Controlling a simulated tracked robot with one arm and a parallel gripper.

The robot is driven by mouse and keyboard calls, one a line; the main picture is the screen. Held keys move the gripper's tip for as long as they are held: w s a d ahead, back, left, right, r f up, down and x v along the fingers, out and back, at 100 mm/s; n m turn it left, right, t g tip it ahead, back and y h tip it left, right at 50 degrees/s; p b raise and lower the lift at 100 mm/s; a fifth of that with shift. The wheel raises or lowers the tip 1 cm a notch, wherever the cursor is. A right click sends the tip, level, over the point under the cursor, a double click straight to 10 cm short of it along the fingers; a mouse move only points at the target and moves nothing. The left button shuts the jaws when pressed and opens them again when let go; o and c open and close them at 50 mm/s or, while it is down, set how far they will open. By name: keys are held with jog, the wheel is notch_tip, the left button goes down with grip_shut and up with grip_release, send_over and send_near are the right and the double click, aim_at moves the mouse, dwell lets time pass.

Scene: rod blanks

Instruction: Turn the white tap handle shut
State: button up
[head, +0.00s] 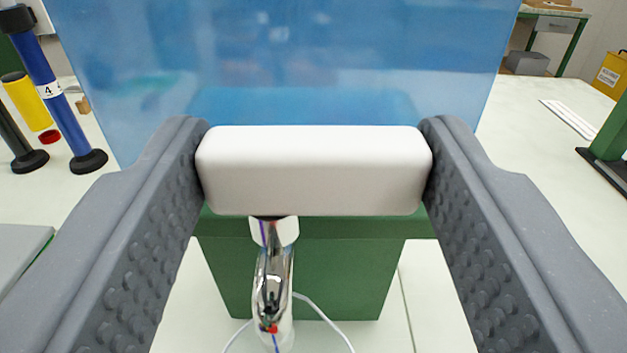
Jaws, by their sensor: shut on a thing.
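The white tap handle (314,171) is a rounded bar lying level across the middle of the head view. My gripper (314,168) has one grey studded finger at each end of the handle, both touching it, and is shut on it lengthwise. Below the handle, a chrome tap spout (271,285) with a small red mark hangs down. The middle of the tap's stem is partly hidden behind the handle.
A clear blue tank (290,50) stands right behind the handle, on a green base (310,265). A blue post (55,95) and a yellow cylinder (26,102) stand at left. A green stand (612,140) is at the right edge. A thin white cord (325,318) lies below.

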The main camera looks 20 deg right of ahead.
dwell(0.3)
jog(key=o, duration=0.7)
jog(key=shift+s, duration=0.1)
jog(key=b+v, duration=0.1)
jog(key=v, duration=1.2)
jog(key=shift+s, duration=0.35)
jog(key=shift+a, duration=0.1)
